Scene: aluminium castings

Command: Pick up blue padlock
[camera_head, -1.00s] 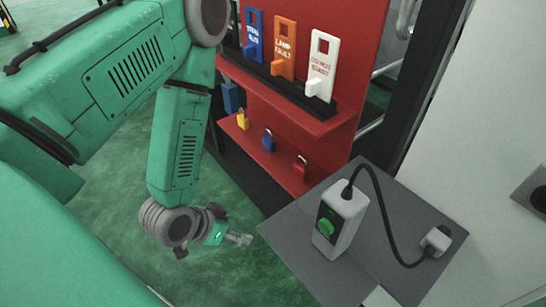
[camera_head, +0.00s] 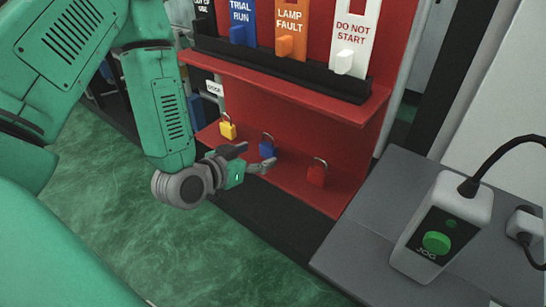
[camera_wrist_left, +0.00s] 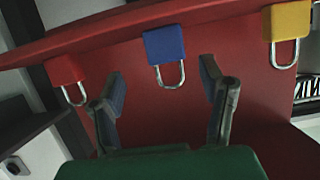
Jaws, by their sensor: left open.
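The blue padlock (camera_head: 267,147) stands on the lower red shelf between the yellow padlock (camera_head: 228,129) and the red padlock (camera_head: 317,174). My left gripper (camera_head: 256,158) is in front of the shelf, close to the blue padlock, with its fingers pointing toward it. In the left wrist view, the blue padlock (camera_wrist_left: 164,45) appears upside down, beyond and between the spread fingers of my left gripper (camera_wrist_left: 162,95), which hold nothing. The yellow padlock (camera_wrist_left: 289,22) is right there and the red padlock (camera_wrist_left: 66,72) is left. My right gripper is not in view.
An upper red shelf holds a black rack (camera_head: 280,68) with blue, orange (camera_head: 290,30) and white tags (camera_head: 352,35). At the right, a grey table (camera_head: 365,215) carries a box with a green knob (camera_head: 436,243) and a cable.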

